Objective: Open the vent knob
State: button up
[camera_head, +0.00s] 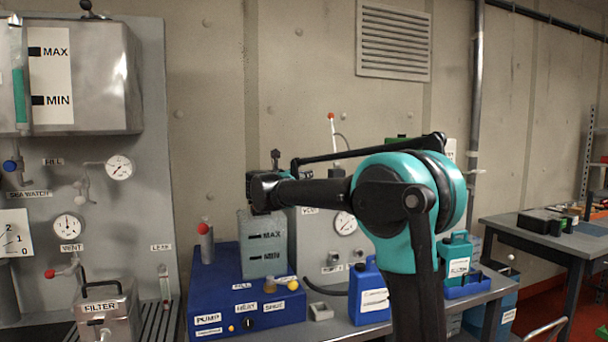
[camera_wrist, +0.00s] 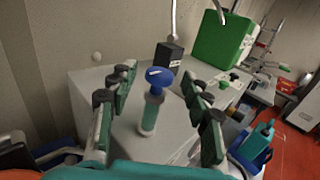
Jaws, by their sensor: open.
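In the wrist view, my gripper (camera_wrist: 158,84) is open, with dark-tipped green finger pads to the left and right. A blue knob (camera_wrist: 160,76) on an upright green stem (camera_wrist: 151,114) appears between the fingers, with gaps on both sides. It stands on a grey box (camera_wrist: 178,125). I cannot tell whether this is the vent knob. In the head view, a VENT label (camera_head: 71,247) is on the left panel, with a red knob (camera_head: 50,273) on the pipe below it. My fingers are not clearly visible in the head view.
A green case (camera_wrist: 222,40) and a small black box (camera_wrist: 170,54) stand beyond the knob. Open floor lies to the right.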

jog(key=v, duration=0.9)
jog(key=shift+s, duration=0.1)
